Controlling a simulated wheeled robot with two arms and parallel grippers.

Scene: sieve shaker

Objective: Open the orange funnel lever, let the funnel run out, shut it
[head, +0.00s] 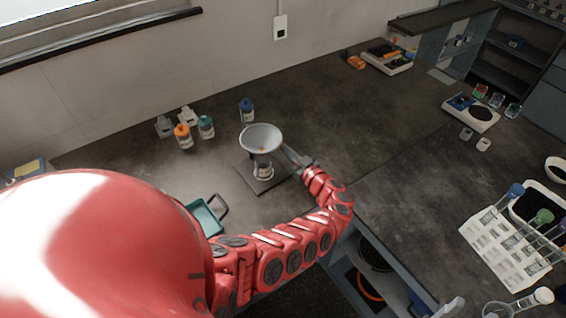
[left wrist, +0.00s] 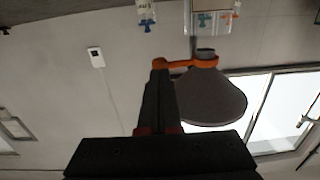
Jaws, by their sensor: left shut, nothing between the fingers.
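The grey funnel (head: 261,137) stands over a square dark base plate (head: 250,178), with a small jar (head: 263,171) beneath it. The left wrist view looks upside down and shows the funnel (left wrist: 212,98) with its wide mouth downward in the picture. Its orange lever (left wrist: 185,64) reaches sideways from the narrow neck toward my left gripper. My left gripper (head: 290,151) is shut and empty, just right of the funnel. In the left wrist view its fingertips (left wrist: 160,66) overlap the lever's outer end; I cannot tell whether they touch. The funnel's contents are not clear. My right gripper is out of view.
Several small bottles, including an orange-capped one (head: 183,137) and a blue-capped one (head: 247,110), stand behind and left of the funnel. A teal tray (head: 207,216) lies near the front left. A test tube rack (head: 505,250) stands at the right.

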